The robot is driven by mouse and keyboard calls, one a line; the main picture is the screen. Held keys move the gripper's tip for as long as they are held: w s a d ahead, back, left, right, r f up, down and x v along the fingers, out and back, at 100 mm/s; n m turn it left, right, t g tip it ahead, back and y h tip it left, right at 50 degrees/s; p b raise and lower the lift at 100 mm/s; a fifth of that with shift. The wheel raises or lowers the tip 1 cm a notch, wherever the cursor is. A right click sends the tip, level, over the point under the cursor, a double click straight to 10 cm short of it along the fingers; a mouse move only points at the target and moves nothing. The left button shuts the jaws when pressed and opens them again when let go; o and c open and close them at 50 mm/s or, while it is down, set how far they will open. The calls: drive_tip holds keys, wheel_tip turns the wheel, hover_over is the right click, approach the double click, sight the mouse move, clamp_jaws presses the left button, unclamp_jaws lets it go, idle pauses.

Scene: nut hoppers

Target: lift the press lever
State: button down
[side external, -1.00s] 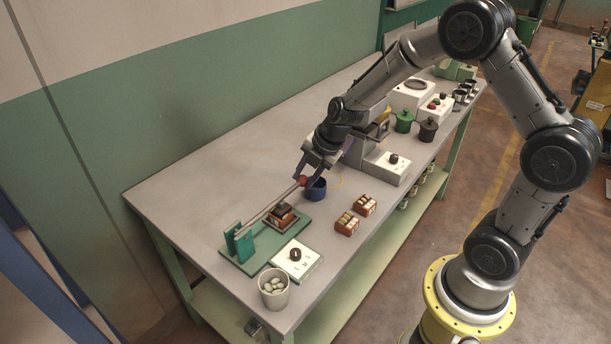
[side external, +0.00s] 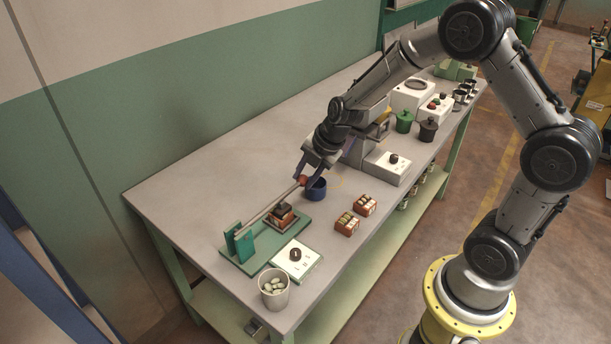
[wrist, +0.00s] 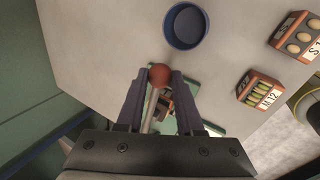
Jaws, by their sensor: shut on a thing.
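The press lever (side external: 268,209) is a long pale rod with a reddish-brown ball knob (side external: 302,181) at its free end. It runs from a green upright bracket (side external: 239,243) on the green press base (side external: 262,262) and slopes up toward my gripper. A dark and brown block (side external: 282,217) sits on the base below the rod. My gripper (side external: 303,178) is shut on the knob, from above. In the wrist view the knob (wrist: 159,75) shows between the two purple fingers (wrist: 157,90), with the rod running back beneath the hand.
A blue bowl (side external: 316,189) stands close beside the knob. Two brown nut boxes (side external: 348,223) lie to the right. A white panel with a dark dial (side external: 296,258) and a cup of pale pieces (side external: 273,290) are at the front. The bench's left part (side external: 190,195) is clear.

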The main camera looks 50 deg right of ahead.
drive_tip(key=a+r+n+h, duration=0.1)
drive_tip(key=a+r+h, duration=0.4)
drive_tip(key=r, duration=0.8)
drive_tip(key=a+r+n+h, duration=0.1)
drive_tip(key=a+r+h, duration=0.2)
drive_tip(key=a, duration=0.5)
drive_tip(key=a+r+n+t+h, duration=0.1)
drive_tip(key=a+r+h, duration=0.2)
drive_tip(key=a, duration=0.6)
drive_tip(key=shift+r+h, duration=0.15)
drive_tip(key=shift+h, duration=0.15)
drive_tip(key=shift+a, duration=0.1)
drive_tip(key=c, duration=0.8)
unclamp_jaws()
drive_tip(key=shift+c, duration=0.2)
drive_tip(key=o, duration=0.3)
drive_tip(key=shift+r, duration=0.1)
